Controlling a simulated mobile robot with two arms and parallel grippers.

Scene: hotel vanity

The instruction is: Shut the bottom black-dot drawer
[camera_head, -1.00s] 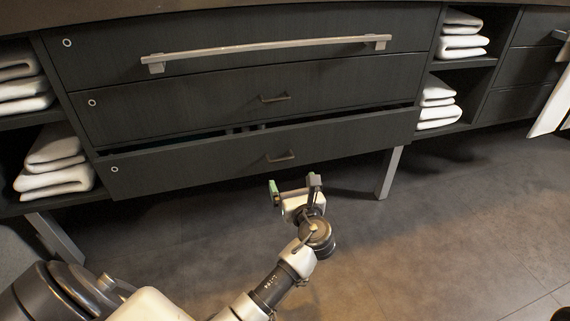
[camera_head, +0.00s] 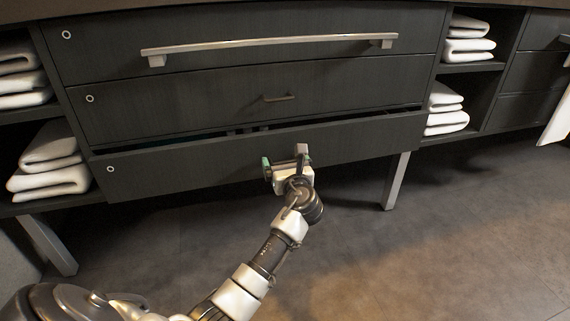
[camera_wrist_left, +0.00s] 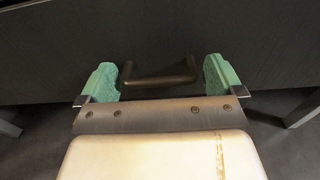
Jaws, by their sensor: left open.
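The bottom drawer (camera_head: 180,168) of the dark vanity stands slightly pulled out, with a dark gap along its top edge. A small round dot marks its left end. My left gripper (camera_head: 285,161) is open in front of this drawer's face. In the left wrist view the drawer's handle (camera_wrist_left: 160,78) lies between the two green-padded fingertips (camera_wrist_left: 160,80), and its front fills the upper part. The fingers are not closed on the handle. In the head view my gripper hides the handle. I cannot tell whether the fingertips touch the drawer front. My right gripper is not in view.
The middle drawer (camera_head: 200,105) and the top drawer with a long bar handle (camera_head: 270,44) look shut. Folded white towels fill shelves on the left (camera_head: 50,160) and right (camera_head: 446,108). A metal leg (camera_head: 396,181) stands right of my gripper. The floor in front is clear.

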